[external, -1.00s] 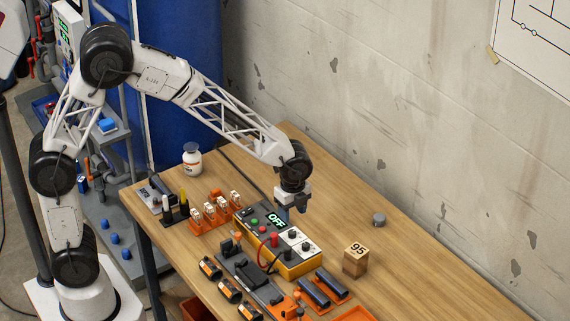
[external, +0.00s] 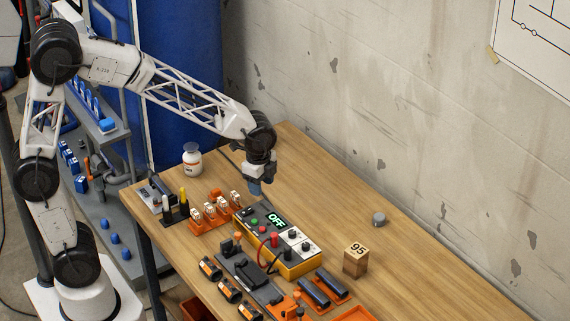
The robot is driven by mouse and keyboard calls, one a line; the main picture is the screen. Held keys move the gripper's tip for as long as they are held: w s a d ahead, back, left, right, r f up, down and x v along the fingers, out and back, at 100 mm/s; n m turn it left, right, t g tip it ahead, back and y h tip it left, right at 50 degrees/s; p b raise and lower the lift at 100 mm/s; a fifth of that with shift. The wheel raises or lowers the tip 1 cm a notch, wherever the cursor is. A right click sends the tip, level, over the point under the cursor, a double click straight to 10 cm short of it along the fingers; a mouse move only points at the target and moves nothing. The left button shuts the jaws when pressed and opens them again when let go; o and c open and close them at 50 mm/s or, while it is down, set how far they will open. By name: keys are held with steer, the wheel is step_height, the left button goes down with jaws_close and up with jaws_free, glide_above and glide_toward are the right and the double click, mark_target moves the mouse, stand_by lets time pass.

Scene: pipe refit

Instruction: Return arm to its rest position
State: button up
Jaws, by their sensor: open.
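My gripper (external: 256,188) points down above the wooden table (external: 420,270), just behind the yellow and dark control box (external: 278,240). It is open and I see nothing held in it. The fingertips are small and dark in this view. The box's green display reads OFF, and a red and a black lead loop at its front. My arm reaches from the left over the table, bent at the elbow.
Orange holders with white pieces (external: 215,208) stand left of the box. A white bottle (external: 192,159), a wooden block marked 95 (external: 355,260) and a grey knob (external: 379,219) stand on the table. Black cylinders (external: 323,289) lie in front. The table's back right is clear.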

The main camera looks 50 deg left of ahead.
steer(key=s+a+r+n, duration=0.3)
steer(key=s+a+n, duration=0.1)
steer(key=s, duration=0.5)
steer(key=s+a+r+n+t, duration=0.1)
steer(key=s+a+r+n, duration=0.3)
steer(key=s, duration=0.5)
steer(key=s+a+r+n+t, duration=0.1)
steer(key=s+a+r+n, duration=0.2)
steer(key=s+a+n, duration=0.2)
steer(key=shift+s+a+r+n, duration=0.35)
steer(key=shift+s+a, duration=0.65)
steer(key=shift+s, duration=1.05)
steer(key=shift+r, duration=0.1)
stand_by(2.9)
